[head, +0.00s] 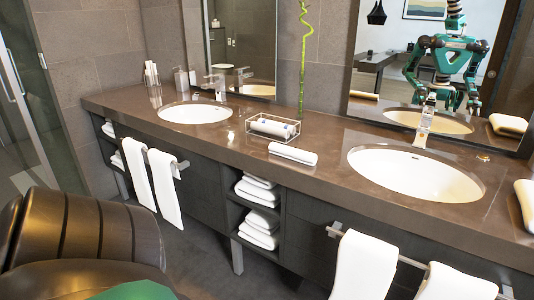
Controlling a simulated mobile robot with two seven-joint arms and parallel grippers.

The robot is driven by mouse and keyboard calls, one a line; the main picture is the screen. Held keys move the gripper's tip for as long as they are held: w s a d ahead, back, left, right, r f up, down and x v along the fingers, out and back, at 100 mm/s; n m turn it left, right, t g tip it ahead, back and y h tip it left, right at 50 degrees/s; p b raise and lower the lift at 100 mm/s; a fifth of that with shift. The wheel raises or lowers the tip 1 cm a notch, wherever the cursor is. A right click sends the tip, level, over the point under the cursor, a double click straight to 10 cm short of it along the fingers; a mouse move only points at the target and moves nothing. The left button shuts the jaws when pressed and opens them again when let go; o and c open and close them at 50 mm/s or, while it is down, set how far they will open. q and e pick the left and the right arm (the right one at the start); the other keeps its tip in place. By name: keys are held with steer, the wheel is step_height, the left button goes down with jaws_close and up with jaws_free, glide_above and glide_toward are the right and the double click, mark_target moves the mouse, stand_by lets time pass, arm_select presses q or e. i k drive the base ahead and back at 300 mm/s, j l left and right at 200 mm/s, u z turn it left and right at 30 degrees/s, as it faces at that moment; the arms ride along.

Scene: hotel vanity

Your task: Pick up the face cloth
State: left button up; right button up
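A rolled white cloth (293,154) lies on the brown counter (230,148) between the two sinks, just in front of a clear tray (272,137). It looks like the face cloth, but I cannot be sure which white cloth is meant. The tray holds another white rolled item (270,127). Neither of my grippers shows directly in the head view. My green and black body is reflected in the right mirror, where the grippers are too small to read. Nothing touches the cloth on the counter.
Oval sinks (195,113) and (416,174) flank the cloth. A green bamboo stem (302,60) stands behind the tray. White towels hang on front rails (165,188), and folded ones fill open shelves (258,228). A dark ribbed form (80,240), possibly mine, blocks the lower left.

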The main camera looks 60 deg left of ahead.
mark_target(308, 159)
steer(key=u, duration=1.6)
